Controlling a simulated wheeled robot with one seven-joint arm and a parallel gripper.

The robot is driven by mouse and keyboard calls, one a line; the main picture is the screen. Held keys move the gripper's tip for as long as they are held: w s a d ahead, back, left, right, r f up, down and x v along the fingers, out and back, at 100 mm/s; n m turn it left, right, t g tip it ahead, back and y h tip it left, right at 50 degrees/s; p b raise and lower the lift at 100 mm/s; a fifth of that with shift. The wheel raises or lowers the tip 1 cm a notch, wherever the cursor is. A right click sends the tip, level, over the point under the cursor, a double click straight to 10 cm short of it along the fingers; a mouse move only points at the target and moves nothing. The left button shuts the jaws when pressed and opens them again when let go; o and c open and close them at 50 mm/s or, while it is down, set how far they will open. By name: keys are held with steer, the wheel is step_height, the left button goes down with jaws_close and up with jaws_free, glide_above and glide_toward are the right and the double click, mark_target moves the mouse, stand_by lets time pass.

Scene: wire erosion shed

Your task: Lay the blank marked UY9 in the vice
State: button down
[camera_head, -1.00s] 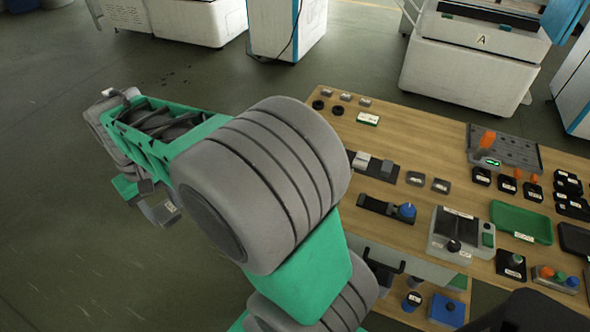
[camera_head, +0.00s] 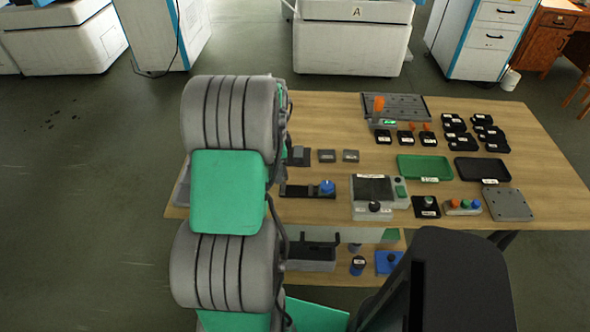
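My gripper is out of sight in this view; my arm stands in front of the table's left part. Two small grey labelled blocks, one at left (camera_head: 327,156) and one at right (camera_head: 350,156), lie apart on the table. Their labels are too small to read, so I cannot tell which blank is UY9. A dark fixture with grey blocks (camera_head: 299,156) is partly hidden by my arm. A dark rail with a blue knob (camera_head: 326,188) lies nearer. I cannot tell which of these two is the vice.
The wooden table (camera_head: 540,165) also bears a green tray (camera_head: 424,167), a black tray (camera_head: 482,169), a control box with a screen (camera_head: 378,193), a grey perforated plate (camera_head: 405,107) and several black labelled pieces. Machine A (camera_head: 352,40) stands behind. Floor at left is clear.

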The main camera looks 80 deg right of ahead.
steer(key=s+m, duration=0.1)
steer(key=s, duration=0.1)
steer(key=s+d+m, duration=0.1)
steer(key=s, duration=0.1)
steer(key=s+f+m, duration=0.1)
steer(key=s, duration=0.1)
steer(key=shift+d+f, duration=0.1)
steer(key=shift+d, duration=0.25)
steer(key=b, duration=0.3)
glide_above(297, 190)
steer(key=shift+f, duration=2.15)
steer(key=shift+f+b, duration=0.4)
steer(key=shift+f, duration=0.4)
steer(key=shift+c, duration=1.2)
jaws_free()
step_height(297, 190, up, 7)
steer(key=p, duration=0.4)
steer(key=shift+p, duration=0.35)
